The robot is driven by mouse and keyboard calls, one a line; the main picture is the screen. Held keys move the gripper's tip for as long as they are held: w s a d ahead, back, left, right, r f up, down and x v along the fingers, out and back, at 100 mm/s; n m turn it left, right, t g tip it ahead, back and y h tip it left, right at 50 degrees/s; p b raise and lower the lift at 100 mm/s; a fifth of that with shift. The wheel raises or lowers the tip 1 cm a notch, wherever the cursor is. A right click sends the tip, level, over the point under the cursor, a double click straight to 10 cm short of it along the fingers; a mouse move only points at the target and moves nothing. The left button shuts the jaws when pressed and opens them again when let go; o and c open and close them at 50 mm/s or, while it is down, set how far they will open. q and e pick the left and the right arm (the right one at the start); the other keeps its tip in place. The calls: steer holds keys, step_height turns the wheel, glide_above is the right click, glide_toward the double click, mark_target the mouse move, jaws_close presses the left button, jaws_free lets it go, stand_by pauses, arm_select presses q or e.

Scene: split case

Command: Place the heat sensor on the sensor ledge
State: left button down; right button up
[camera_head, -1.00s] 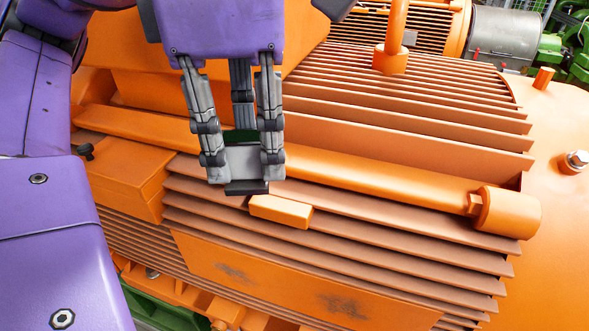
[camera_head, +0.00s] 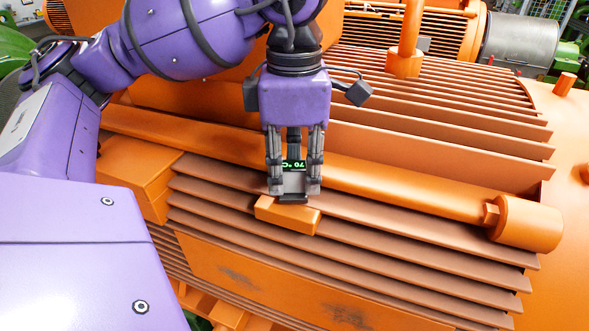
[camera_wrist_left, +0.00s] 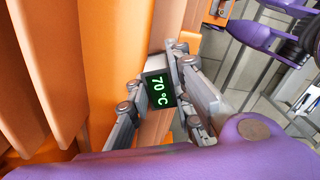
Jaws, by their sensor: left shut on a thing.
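The heat sensor (camera_head: 293,183) is a small grey box with a dark base and a green-lit display. My left gripper (camera_head: 293,188) is shut on it and points down. The sensor also shows in the left wrist view (camera_wrist_left: 158,90), where its display reads 70 °C between the fingers. The sensor ledge (camera_head: 287,214) is a small orange block on the side of the finned orange motor. The sensor's dark base is right at the ledge's upper edge in the head view; I cannot tell whether they touch. My right gripper is not in view.
An orange pipe (camera_head: 400,192) runs across the fins just behind the gripper. Horizontal cooling fins (camera_head: 430,245) surround the ledge. An orange box (camera_head: 140,178) sits to the left, and an upright orange post (camera_head: 406,40) stands at the back.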

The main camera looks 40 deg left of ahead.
arm_select(q)
steer(key=shift+f, duration=0.1)
steer(key=shift+f, duration=0.1)
steer(key=c, duration=2)
jaws_free()
steer(key=shift+f, duration=0.1)
steer(key=o, duration=0.4)
steer(key=shift+o, duration=0.2)
